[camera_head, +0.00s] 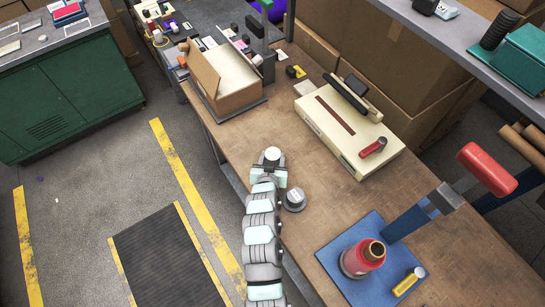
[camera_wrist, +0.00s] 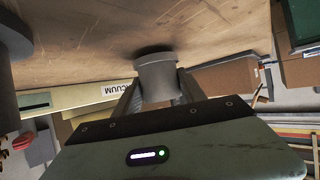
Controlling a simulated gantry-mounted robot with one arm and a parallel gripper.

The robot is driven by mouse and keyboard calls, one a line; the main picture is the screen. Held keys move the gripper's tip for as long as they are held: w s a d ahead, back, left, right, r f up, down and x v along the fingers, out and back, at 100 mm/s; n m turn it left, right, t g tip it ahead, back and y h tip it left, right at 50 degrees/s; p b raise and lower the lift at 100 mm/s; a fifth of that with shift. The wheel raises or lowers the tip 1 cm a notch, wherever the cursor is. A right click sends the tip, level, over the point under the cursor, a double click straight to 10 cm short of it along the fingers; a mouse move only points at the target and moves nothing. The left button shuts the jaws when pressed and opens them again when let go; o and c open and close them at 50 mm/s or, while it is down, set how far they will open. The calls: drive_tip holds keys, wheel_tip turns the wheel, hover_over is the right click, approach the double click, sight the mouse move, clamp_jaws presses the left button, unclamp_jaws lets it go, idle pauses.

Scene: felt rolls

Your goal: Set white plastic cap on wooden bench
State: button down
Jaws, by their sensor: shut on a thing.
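The white plastic cap (camera_head: 272,154) is at the end of my arm, over the near-left part of the wooden bench (camera_head: 300,150). My gripper (camera_wrist: 158,93) is shut on the cap, one finger on each side. In the head view my gripper (camera_head: 270,171) is mostly hidden by its own body.
A grey round object (camera_head: 294,201) stands close to my wrist on the bench. A cream sealing machine (camera_head: 345,130) and an open cardboard box (camera_head: 225,85) lie beyond. Bare wood lies around the cap.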

drive_tip(key=shift+f+b, duration=0.4)
drive_tip(key=shift+f, duration=0.1)
idle(0.3)
drive_tip(key=c, duration=0.6)
unclamp_jaws()
drive_tip(key=shift+s, duration=0.1)
drive_tip(key=v, duration=1)
drive_tip(key=shift+s+r, duration=0.2)
drive_tip(key=shift+s, duration=0.05)
